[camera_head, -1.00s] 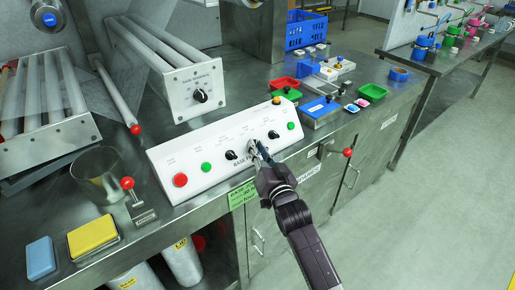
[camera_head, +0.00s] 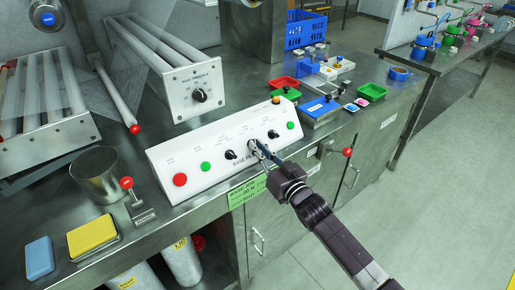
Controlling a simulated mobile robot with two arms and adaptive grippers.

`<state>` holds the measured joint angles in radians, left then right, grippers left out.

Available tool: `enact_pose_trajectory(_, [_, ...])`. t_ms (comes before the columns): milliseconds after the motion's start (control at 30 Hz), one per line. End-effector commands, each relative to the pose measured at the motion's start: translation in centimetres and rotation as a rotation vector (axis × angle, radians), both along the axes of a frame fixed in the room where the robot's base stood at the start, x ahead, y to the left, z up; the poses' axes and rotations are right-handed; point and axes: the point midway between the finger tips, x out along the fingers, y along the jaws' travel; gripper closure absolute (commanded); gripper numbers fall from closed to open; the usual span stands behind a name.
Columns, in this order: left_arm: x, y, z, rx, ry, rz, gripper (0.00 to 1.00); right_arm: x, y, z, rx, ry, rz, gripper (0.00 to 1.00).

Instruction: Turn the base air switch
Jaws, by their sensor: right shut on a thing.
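The base air switch (camera_head: 252,146) is a knob on the sloped white control panel (camera_head: 215,178) in the middle of the steel counter. My right gripper (camera_head: 257,148) reaches in from the lower right and is shut on this knob. Its fingers hide most of the knob, so I cannot read its angle. Other dark knobs stand on the panel, one (camera_head: 231,154) to the left and one (camera_head: 273,134) to the right of my fingers. My left gripper is not in view.
The panel also has a red button (camera_head: 180,180) and a green button (camera_head: 206,167). A red-balled lever (camera_head: 127,183) and steel beaker (camera_head: 97,175) stand to its left. A blue-lidded box (camera_head: 320,109) is right. The floor at right is clear.

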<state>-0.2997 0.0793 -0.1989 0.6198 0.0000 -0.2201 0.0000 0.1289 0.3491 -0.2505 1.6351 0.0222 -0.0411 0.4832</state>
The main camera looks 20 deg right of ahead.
Motion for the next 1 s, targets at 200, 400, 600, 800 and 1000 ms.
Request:
enact_pose_trajectory(200, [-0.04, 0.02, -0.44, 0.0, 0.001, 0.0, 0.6, 0.2, -0.57, -0.03, -0.171, -0.059, 0.118, 1.0])
enact_pose_trajectory(400, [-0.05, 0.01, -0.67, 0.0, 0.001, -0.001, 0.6, 0.3, -0.73, 0.07, -0.307, -0.109, 0.221, 1.0])
enact_pose_trajectory(600, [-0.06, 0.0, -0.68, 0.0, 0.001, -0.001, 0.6, 0.39, -0.85, 0.15, -0.418, -0.15, 0.304, 1.0])
enact_pose_trajectory(800, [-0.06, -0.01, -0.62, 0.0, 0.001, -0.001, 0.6, 0.43, -0.87, 0.23, -0.493, -0.178, 0.362, 1.0])
enact_pose_trajectory(1000, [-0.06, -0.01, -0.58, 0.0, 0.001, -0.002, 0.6, 0.44, -0.85, 0.23, -0.53, -0.194, 0.393, 1.0])
